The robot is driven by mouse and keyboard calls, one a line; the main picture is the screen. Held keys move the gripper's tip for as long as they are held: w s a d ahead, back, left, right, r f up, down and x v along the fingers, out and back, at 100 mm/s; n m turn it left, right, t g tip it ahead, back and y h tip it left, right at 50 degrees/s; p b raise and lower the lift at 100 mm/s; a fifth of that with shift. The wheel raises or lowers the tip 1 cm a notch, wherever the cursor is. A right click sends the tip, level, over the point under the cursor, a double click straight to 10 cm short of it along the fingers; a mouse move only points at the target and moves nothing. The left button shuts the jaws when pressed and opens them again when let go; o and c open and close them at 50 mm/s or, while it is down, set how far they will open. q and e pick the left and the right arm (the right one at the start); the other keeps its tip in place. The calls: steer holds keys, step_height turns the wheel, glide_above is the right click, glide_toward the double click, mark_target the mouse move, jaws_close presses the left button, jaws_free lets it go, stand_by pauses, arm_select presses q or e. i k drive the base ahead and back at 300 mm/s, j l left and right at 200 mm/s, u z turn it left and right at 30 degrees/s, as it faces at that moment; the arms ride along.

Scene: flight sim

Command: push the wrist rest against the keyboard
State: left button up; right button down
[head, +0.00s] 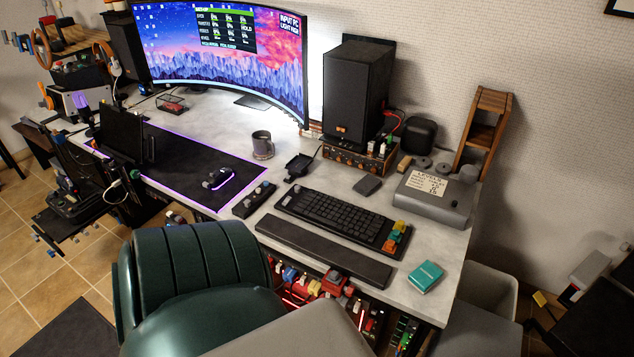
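The wrist rest (322,250) is a long dark bar lying flat along the front edge of the desk. The keyboard (335,217) is black with several orange, yellow and green keys at its right end. It lies just behind the wrist rest, roughly parallel to it. A narrow light strip of desk shows between the two, so they look apart. Neither of my grippers is in view.
A teal box (425,277) lies right of the wrist rest. A small black control strip (253,199) lies left of the keyboard. A green chair (195,280) stands before the desk. A grey box (434,196) and a speaker (355,90) stand behind.

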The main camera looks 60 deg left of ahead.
mark_target(376, 273)
steer(key=u, duration=1.9)
